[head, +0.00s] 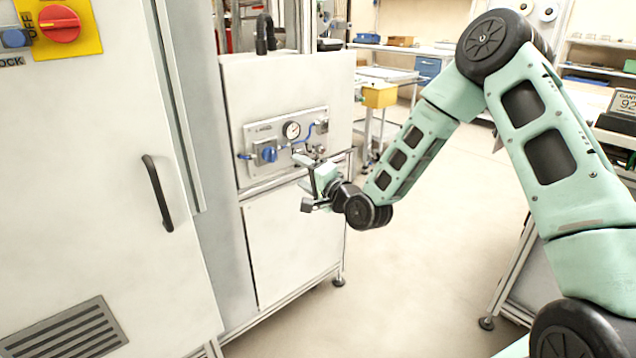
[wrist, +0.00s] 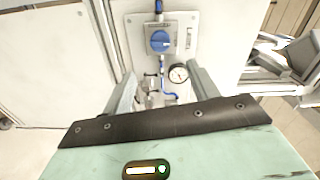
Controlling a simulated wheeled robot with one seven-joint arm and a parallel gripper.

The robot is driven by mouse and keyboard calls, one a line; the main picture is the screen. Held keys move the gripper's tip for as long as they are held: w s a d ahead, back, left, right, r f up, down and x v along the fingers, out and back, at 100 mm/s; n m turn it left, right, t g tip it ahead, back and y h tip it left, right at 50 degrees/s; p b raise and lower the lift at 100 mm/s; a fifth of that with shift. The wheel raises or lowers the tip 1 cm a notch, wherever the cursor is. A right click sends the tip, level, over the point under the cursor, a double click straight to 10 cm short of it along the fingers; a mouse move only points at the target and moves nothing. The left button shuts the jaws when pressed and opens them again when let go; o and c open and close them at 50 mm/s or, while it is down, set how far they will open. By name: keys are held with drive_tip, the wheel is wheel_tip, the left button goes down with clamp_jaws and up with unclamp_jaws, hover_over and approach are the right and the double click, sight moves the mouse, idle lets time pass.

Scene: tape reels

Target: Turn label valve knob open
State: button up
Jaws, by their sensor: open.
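The blue valve knob (head: 267,154) sits on the left part of a metal panel (head: 262,130) on the front of a white cabinet. A round pressure gauge (head: 291,130) and blue tubing are to its right. The knob also shows near the top of the wrist view (wrist: 160,41), with the gauge (wrist: 179,74) below it. My gripper (head: 305,182) is open and empty, in front of the cabinet, to the right of and below the knob. In the wrist view its two fingers (wrist: 157,88) point towards the panel and are apart from the knob.
A rail (head: 270,184) runs below the panel. A cart with a yellow bin (head: 380,95) stands behind. The floor right of the cabinet is clear.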

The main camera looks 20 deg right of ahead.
drive_tip(key=v, duration=0.5)
drive_tip(key=shift+s+d, duration=0.1)
drive_tip(key=shift+s, duration=0.15)
drive_tip(key=s+a+f+n+g+y, duration=0.1)
drive_tip(key=s+a+f+n+g, duration=0.1)
drive_tip(key=s+a+n+g, duration=0.65)
drive_tip(key=s+a+n+g+h, duration=0.2)
drive_tip(key=s+a+n, duration=0.1)
drive_tip(key=s, duration=0.3)
drive_tip(key=s+a+n+g+h, duration=0.1)
drive_tip(key=s+a+n+g, duration=0.25)
drive_tip(key=s, duration=0.35)
drive_tip(key=s+d+r+n+g+h, duration=0.1)
drive_tip(key=s+r+n+g+h, duration=0.15)
drive_tip(key=s, duration=0.55)
drive_tip(key=s+d+r+n+g+h, duration=0.1)
drive_tip(key=s+d+r+n, duration=0.15)
drive_tip(key=s, duration=0.45)
wheel_tip(320, 180, up, 14)
drive_tip(key=p, duration=1.4)
drive_tip(key=shift+s+a+f, duration=0.15)
drive_tip(key=shift+a+f, duration=0.05)
